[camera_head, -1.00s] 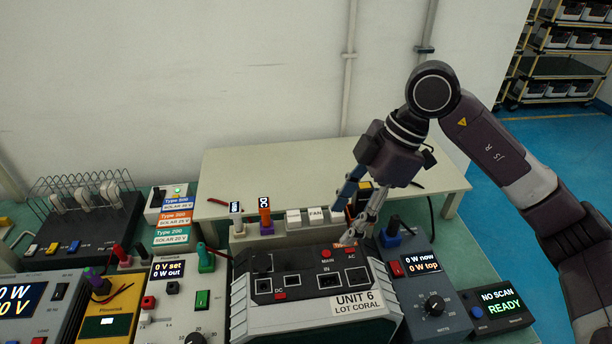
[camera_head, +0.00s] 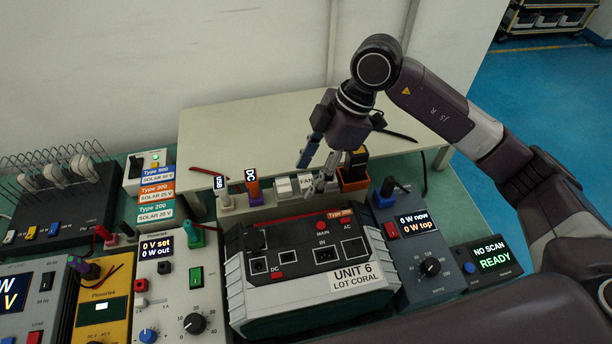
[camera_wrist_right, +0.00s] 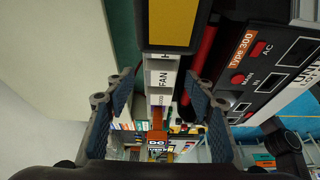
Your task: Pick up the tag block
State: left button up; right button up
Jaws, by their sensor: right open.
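No block in view is plainly marked as the tag block. The likeliest is a dark block with a yellow face (camera_head: 356,160), standing in an orange holder (camera_head: 352,183) at the right end of the pale rail. In the right wrist view its yellow face (camera_wrist_right: 172,26) seems to show at the top, beyond the fingers. My right gripper (camera_head: 317,172) is open and empty, pointing down over the rail near the FAN block (camera_head: 306,184), left of the dark block. In the wrist view its fingers (camera_wrist_right: 160,108) stand apart. My left gripper is out of view.
USB (camera_head: 221,190) and DC (camera_head: 252,185) plugs stand on the rail (camera_head: 235,210). The UNIT 6 box (camera_head: 290,290), bearing a Type 300 label (camera_head: 340,213), sits in front. A grey load meter (camera_head: 425,280) is to its right. The pale table (camera_head: 240,130) behind is mostly clear.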

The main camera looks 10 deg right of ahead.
jog(key=shift+a+f, duration=0.1)
jog(key=shift+f, duration=0.15)
jog(key=c, duration=1)
jog(key=shift+r, duration=0.1)
